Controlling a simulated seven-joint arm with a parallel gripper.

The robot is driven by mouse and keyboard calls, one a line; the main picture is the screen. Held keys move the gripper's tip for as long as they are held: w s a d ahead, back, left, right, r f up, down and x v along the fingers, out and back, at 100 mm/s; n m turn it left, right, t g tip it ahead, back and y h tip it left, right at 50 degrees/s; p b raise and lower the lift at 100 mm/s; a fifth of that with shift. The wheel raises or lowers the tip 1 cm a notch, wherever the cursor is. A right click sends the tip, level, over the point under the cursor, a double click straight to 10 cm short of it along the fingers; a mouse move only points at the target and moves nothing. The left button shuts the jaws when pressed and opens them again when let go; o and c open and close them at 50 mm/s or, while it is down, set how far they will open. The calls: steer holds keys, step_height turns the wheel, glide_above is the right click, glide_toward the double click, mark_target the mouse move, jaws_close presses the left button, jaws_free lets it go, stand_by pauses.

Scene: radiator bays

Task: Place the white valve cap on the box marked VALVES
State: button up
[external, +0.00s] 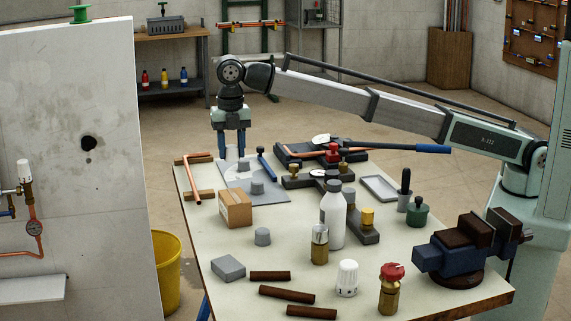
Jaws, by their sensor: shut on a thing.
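My gripper (231,147) points down over the far left part of the table, behind the grey mat. It is shut on a small pale cylindrical thing (231,154), mostly hidden between the fingers; I cannot tell whether it touches the surface below. A white ribbed valve cap with dark marks (347,278) stands upright near the table's front edge, far from my gripper. A small cardboard box (235,209) stands on the left side of the table, nearer the camera than my gripper. Its marking is too small to read, so I cannot confirm it says VALVES.
Grey cylinders stand on and near the mat (268,196). A white bottle (332,218), brass valves (319,246), a red-topped valve (390,291) and a vise (462,252) crowd the middle and right. Copper pipe (193,180) lies at the left edge. Brown rods (287,294) lie in front.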

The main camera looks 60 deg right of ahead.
mark_target(235, 196)
steer(key=shift+s+d+f, duration=0.1)
steer(key=shift+f, duration=4.95)
steer(key=shift+f, duration=0.1)
steer(key=o, duration=1)
step_height(235, 196, up, 12)
steer(key=shift+r, duration=0.15)
